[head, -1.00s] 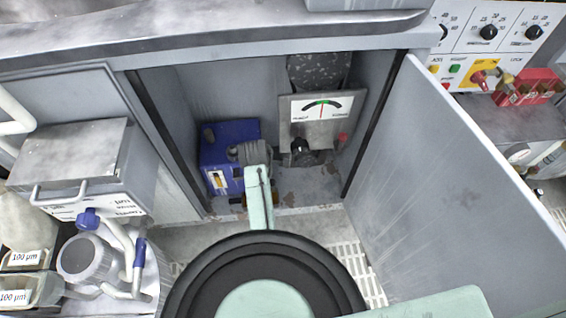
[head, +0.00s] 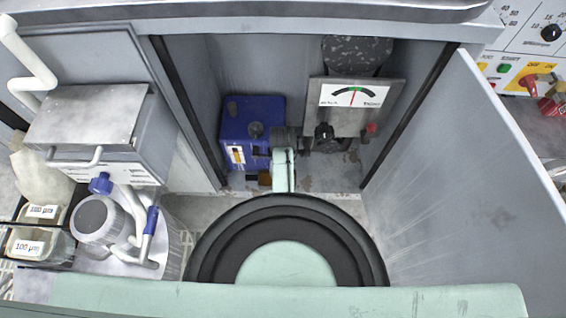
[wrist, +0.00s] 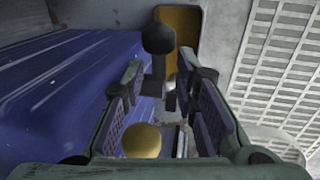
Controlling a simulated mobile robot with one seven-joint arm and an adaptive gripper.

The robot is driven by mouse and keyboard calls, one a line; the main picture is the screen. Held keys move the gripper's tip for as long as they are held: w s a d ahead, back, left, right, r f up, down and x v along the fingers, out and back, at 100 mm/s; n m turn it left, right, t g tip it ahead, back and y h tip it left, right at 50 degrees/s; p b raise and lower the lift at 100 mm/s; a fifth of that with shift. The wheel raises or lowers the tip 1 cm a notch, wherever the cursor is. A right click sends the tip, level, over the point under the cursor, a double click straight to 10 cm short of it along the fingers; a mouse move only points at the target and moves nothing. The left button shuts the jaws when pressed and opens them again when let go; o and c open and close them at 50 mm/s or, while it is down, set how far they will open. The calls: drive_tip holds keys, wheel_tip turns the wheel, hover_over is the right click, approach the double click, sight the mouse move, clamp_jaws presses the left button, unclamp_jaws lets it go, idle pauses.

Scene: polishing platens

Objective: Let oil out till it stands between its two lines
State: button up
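The blue oil-filled pump box (head: 236,122) stands on the floor of the open cabinet. On its front is a small white and yellow sight window (head: 237,155); its lines and oil level are too small to read. My gripper (head: 286,140) is beside the box's right end. In the wrist view my gripper (wrist: 160,82) is open, with the blue box (wrist: 65,95) at left. A black knob (wrist: 158,38) shows just beyond the fingertips. A yellow rounded knob (wrist: 141,140) shows low between the fingers. An amber-coloured container (wrist: 180,28) lies past the black knob; it also shows below the box (head: 264,179).
A metal plate with a green-marked gauge (head: 354,96) and a black knob (head: 324,131) stands right of the box. The open cabinet door (head: 480,170) bounds the right side.

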drive_tip(key=shift+w+f, duration=0.1)
drive_tip(key=shift+f, duration=0.25)
drive_tip(key=shift+c, duration=0.3)
drive_tip(key=shift+w+r, duration=0.1)
clamp_jaws()
